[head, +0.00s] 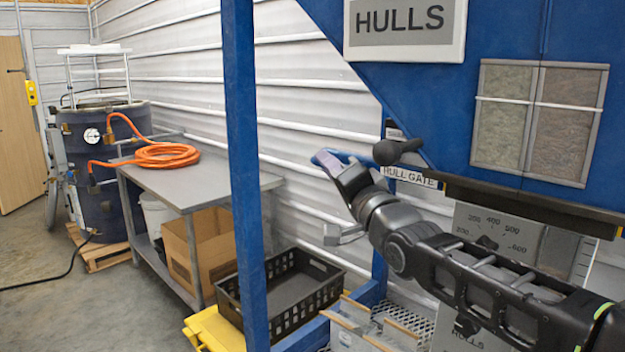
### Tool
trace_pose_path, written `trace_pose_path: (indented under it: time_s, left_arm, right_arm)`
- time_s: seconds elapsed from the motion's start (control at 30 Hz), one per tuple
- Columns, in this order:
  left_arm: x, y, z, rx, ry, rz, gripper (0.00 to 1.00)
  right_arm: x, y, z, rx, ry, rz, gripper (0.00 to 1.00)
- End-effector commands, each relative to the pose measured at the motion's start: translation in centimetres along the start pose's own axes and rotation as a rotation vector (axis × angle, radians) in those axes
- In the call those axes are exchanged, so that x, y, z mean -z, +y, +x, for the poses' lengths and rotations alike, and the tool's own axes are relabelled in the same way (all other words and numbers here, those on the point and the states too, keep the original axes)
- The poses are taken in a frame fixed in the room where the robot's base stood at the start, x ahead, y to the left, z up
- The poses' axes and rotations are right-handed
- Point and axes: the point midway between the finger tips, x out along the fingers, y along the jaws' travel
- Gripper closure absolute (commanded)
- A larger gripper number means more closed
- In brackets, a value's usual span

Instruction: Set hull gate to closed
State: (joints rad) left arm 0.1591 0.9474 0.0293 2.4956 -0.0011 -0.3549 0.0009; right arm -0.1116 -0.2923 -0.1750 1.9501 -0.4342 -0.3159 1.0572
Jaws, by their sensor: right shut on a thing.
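The hull gate label (408,176) is at the right of centre, under the blue hopper (450,110). A black ball-ended handle (387,152) sticks out to the left just above the label. My right gripper (332,165) is left of the handle, at the end of a blue bar. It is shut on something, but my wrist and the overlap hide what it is. I see a gap in the picture between it and the black knob. The gate's plate and its position are not clear. My left gripper is out of view.
A sign reads HULLS (405,24). A blue post (243,170) stands left of my right arm. A numbered scale plate (520,232) is behind my forearm.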

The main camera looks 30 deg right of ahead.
Motion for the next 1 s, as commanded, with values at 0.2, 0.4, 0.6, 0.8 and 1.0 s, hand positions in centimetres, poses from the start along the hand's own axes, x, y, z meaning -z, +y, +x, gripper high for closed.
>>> trace_pose_path:
  time_s: [0.2,0.4,0.6,0.8,1.0]
  left_arm:
    - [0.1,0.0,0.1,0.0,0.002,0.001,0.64]
    - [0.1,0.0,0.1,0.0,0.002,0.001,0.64]
    - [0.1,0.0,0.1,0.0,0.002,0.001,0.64]
    - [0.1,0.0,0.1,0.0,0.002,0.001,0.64]
    - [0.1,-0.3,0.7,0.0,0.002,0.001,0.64]
  right_arm:
    - [0.2,0.1,-0.4,-0.005,0.0,0.002,1.0]
    - [0.2,0.1,-0.4,-0.005,0.0,0.002,0.77]
    - [0.2,0.1,-0.3,-0.003,0.0,0.002,0.64]
    - [0.2,0.0,-0.4,-0.002,0.0,0.002,0.64]
    - [0.2,0.1,-1.6,0.0,0.002,0.003,0.64]
